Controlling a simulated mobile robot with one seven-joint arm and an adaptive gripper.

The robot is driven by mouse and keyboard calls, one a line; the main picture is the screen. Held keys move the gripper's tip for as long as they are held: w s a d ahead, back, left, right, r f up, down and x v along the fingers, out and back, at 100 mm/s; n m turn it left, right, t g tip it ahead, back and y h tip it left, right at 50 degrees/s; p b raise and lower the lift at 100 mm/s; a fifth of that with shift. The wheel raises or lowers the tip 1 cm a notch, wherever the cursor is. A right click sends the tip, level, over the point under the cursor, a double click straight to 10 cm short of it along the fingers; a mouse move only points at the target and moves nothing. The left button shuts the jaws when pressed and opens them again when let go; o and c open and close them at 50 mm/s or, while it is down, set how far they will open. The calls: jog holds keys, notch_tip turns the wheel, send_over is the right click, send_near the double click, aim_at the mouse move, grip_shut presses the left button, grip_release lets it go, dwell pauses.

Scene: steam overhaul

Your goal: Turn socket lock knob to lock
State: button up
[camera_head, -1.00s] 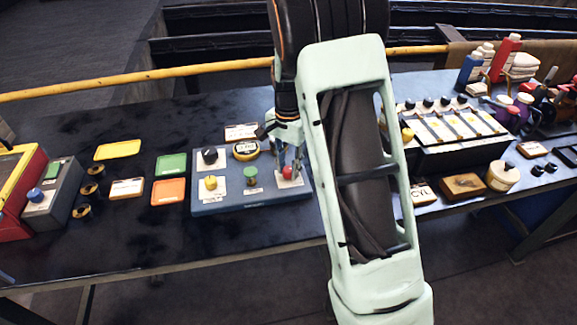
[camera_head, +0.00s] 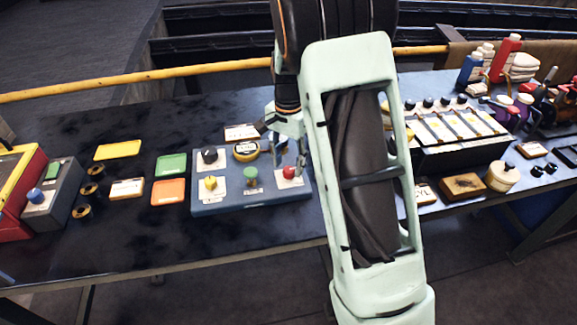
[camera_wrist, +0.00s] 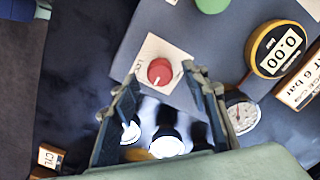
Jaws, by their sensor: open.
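A red knob (camera_head: 289,172) sits on a white square plate at the right end of a blue-grey control panel (camera_head: 240,204). In the wrist view the red knob (camera_wrist: 160,71) has a white pointer mark, lying just beyond the fingertips and roughly between them. My gripper (camera_head: 287,150) is open and empty, above and apart from this knob. Its fingers also show in the wrist view (camera_wrist: 160,88). A black knob (camera_head: 209,155) and a yellow knob (camera_head: 210,183) are on the panel's left side. I cannot read which one is labelled socket lock.
A green button (camera_head: 250,174) and a round yellow-rimmed gauge (camera_head: 245,151) sit mid-panel. Green (camera_head: 171,165) and orange (camera_head: 168,192) trays lie left of the panel.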

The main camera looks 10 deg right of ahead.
aim_at(289, 169)
notch_tip(289, 169, up, 10)
dwell(0.3)
dwell(0.3)
